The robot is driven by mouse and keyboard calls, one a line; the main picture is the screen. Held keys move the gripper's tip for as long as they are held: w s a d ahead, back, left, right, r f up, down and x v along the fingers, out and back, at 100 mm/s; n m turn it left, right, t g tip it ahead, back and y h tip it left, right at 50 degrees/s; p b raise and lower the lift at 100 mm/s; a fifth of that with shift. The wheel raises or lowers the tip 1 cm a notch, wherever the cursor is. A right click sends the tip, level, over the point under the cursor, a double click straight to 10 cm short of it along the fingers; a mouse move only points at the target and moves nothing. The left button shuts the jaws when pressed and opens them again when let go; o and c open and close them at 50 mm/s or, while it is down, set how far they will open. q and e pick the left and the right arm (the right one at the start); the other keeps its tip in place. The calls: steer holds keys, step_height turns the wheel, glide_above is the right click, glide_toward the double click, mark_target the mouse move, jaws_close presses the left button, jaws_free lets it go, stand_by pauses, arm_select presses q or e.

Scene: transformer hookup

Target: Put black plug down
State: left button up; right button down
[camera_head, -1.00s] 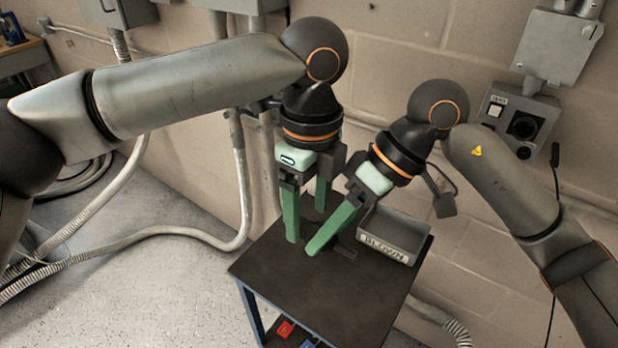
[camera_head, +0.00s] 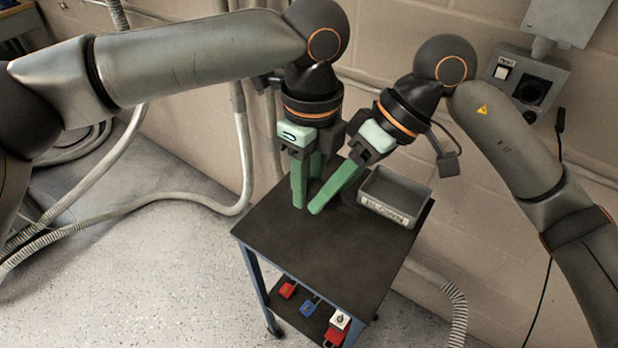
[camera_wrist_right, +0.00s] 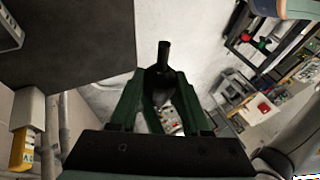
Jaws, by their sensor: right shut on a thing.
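The black plug (camera_wrist_right: 161,75) shows in the right wrist view, between the green fingertips of my right gripper (camera_wrist_right: 159,98). That gripper is shut on it. In the head view my right gripper (camera_head: 316,208) reaches down-left over the cart's dark top (camera_head: 310,250), and the plug cannot be made out there. My left gripper (camera_head: 308,190) points down just left of it, fingers apart, seemingly empty. The right fingers partly cover the view between them. I cannot tell whether the plug touches the cart top.
A grey labelled bin (camera_head: 397,197) stands at the cart top's back right. The front of the top is clear. Red (camera_head: 287,290) and blue (camera_head: 308,308) items lie on the lower shelf. A grey wall box with a dark socket (camera_head: 530,90) is at the right.

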arm_select(q)
steer(key=shift+w+d, duration=0.1)
steer(key=shift+d, duration=0.05)
jaws_close()
arm_select(e)
steer(key=shift+s+a, duration=0.2)
arm_select(q)
steer(key=shift+r, duration=0.1)
arm_select(e)
steer(key=c, duration=0.6)
jaws_free()
steer(key=o, duration=0.3)
steer(key=shift+w+d, duration=0.1)
